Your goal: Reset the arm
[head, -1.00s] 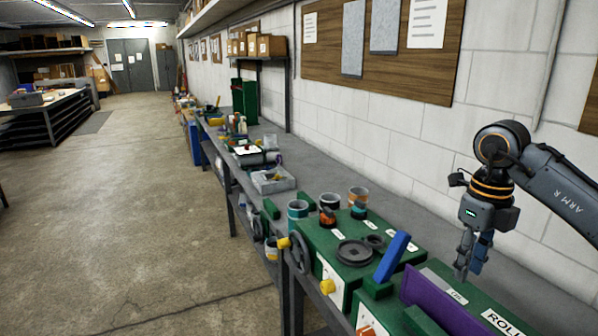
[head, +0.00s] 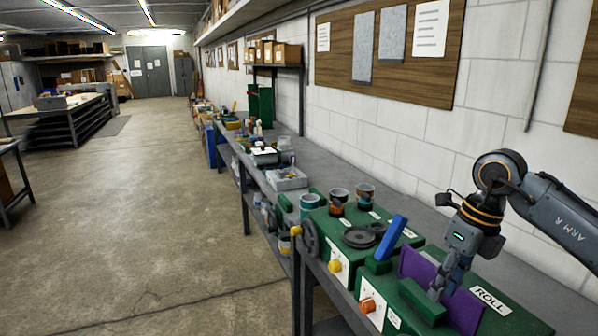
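My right arm comes in from the right over the bench, with "ARM R" on its link. My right gripper (head: 447,287) points down in front of a purple panel (head: 412,265) on a green machine marked "ROLL" (head: 505,318). Its fingers overlap the panel in the picture. I cannot tell whether they touch it, or whether they are open or shut. A blue bar (head: 391,237) stands tilted on the green machine just left of the panel. My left gripper is not in view.
The long grey bench (head: 380,191) runs along the white block wall. Cups (head: 338,200), a black wheel (head: 359,237) and a grey tray (head: 288,179) stand on or along it. The concrete floor (head: 150,200) to the left is clear. A dark table (head: 62,122) stands at far left.

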